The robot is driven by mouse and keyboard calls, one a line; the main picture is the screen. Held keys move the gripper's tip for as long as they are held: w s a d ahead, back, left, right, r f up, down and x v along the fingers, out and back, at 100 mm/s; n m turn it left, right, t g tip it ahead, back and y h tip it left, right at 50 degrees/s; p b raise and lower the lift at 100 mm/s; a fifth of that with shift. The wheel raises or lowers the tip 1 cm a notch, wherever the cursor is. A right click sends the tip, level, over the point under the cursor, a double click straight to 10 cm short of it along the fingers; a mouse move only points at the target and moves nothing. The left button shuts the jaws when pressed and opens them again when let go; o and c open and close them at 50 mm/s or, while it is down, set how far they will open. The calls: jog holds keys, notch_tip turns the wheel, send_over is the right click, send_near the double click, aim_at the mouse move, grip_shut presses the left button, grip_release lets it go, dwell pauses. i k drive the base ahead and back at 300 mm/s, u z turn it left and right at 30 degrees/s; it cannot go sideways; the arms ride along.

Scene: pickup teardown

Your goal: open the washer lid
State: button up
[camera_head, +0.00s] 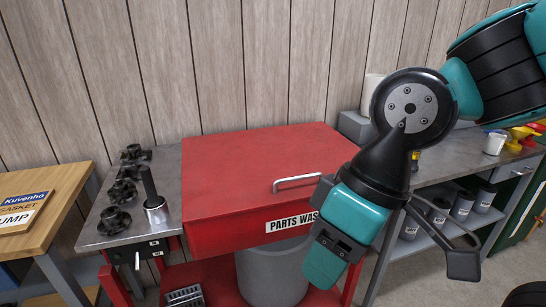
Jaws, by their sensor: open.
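The parts washer is a red metal cabinet with a flat red lid (245,165); the lid lies down, closed. A silver bar handle (297,183) stands on the lid near its front right. A white "PARTS WAS..." label (290,222) is on the red front below, its right end hidden by my arm. My gripper (415,245) is to the right of the handle, apart from it in the picture. It is open and holds nothing that I can see. One black finger shows at right; my teal wrist hides much of the rest and the washer's front right corner.
A grey metal side shelf (105,228) with black parts (115,220) and a silver cylinder with a dark rod (154,205) adjoins the lid's left. A grey drum (270,274) stands below. A workbench with cans (462,205) is at right. A wood-panelled wall (220,70) rises behind.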

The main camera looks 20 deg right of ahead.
aim_at(228, 173)
jog(key=k, duration=0.6)
jog(key=u, duration=0.65)
jog(key=i, duration=1.2)
jog(key=z, duration=0.7)
